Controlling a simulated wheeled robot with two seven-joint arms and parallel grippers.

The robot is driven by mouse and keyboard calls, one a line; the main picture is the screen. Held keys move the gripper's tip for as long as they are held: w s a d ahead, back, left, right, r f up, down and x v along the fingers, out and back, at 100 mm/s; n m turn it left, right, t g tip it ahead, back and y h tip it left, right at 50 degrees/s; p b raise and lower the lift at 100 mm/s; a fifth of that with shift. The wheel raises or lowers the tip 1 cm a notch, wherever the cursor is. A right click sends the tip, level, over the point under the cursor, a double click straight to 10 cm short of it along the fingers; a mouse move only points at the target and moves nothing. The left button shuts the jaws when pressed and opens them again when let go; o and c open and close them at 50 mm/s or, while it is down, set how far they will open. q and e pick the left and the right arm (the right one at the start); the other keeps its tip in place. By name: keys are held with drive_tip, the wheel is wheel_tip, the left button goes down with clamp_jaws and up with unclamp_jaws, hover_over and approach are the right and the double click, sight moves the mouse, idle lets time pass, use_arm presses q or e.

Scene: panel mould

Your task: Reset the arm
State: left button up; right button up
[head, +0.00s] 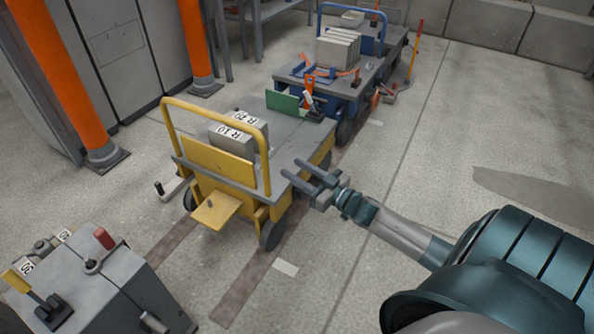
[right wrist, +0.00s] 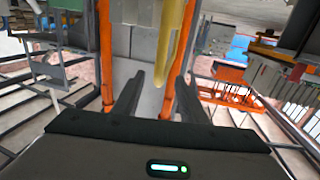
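My right gripper (head: 312,178) reaches in from the right in the head view, beside the right edge of the yellow cart (head: 218,165). Its two fingers are apart with nothing between them. In the right wrist view the fingers (right wrist: 155,98) also stand apart, with a yellow bar (right wrist: 172,50) showing beyond the gap. I cannot tell whether the gripper touches the cart. My left gripper is not in view.
The yellow cart carries grey blocks marked R 10 and R 20 (head: 232,138) and a green plate (head: 282,101). A blue cart (head: 335,80) stands behind. A grey control box (head: 110,275) is at the lower left. Orange posts (head: 65,80) stand left. Floor at right is clear.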

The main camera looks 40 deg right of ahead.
drive_tip(key=shift+a, duration=0.1)
